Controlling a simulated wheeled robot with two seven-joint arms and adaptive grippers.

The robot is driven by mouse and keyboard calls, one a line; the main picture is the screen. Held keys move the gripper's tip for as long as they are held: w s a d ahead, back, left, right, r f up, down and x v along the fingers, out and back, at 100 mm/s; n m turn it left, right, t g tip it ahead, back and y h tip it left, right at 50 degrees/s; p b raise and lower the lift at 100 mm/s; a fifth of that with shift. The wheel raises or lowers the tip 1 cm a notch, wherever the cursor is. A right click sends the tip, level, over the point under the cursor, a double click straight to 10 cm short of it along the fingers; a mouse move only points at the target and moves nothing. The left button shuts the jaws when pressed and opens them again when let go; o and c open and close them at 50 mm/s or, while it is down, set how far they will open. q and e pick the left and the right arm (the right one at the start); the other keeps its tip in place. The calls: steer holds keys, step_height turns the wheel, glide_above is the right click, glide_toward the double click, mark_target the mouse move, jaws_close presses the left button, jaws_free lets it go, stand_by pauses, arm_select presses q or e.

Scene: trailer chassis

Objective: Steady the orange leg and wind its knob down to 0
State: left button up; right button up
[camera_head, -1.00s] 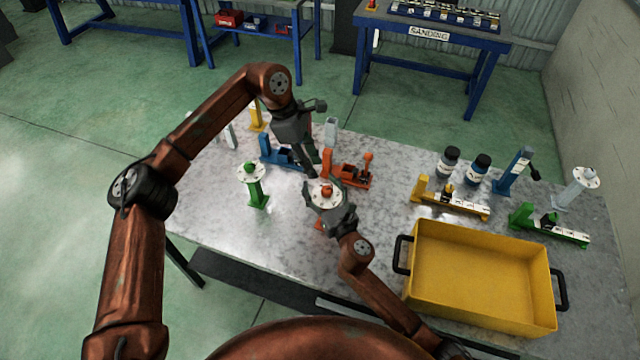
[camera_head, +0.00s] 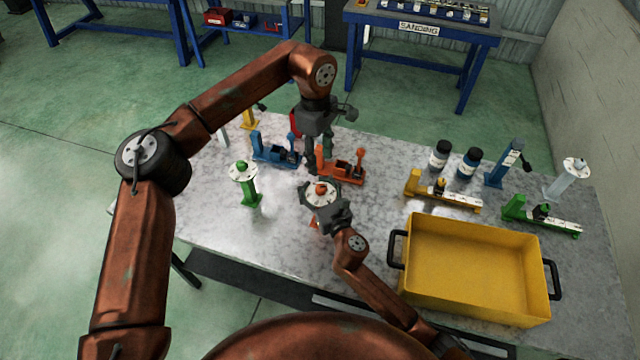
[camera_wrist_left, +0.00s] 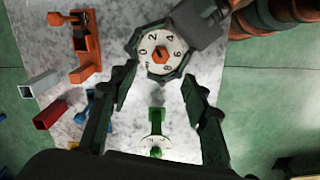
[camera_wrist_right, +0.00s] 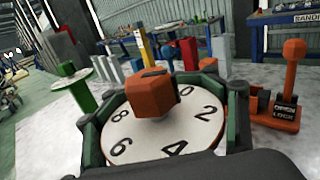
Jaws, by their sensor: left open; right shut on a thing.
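The orange leg has a white numbered dial (camera_head: 330,197) with an orange knob (camera_head: 321,188) at its centre. My right gripper (camera_head: 320,197) is shut around the dial's rim. In the right wrist view, the knob (camera_wrist_right: 150,95) stands above the dial (camera_wrist_right: 165,135), between the fingers. My left gripper (camera_head: 313,168) is open, pointing down just behind the knob, apart from it. In the left wrist view, the knob (camera_wrist_left: 160,55) lies ahead of the open, empty fingers (camera_wrist_left: 157,88). I cannot read the knob's setting surely. The leg's lower part is mostly hidden.
An orange clamp-like piece (camera_head: 345,172) with a lever stands close behind the leg. A green leg (camera_head: 249,190) stands to the left, and a blue piece (camera_head: 275,155) behind. A yellow bin (camera_head: 470,270) fills the table's front right. Table between green leg and right gripper is clear.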

mark_target(320, 186)
arm_select(q)
steer(key=shift+m+y, duration=0.3)
step_height(320, 186, down, 12)
steer(key=shift+d+r, duration=0.1)
steer(key=shift+r, duration=0.1)
steer(key=shift+c, duration=0.7)
steer(key=c, duration=1)
arm_select(e)
steer(key=shift+a, duration=0.1)
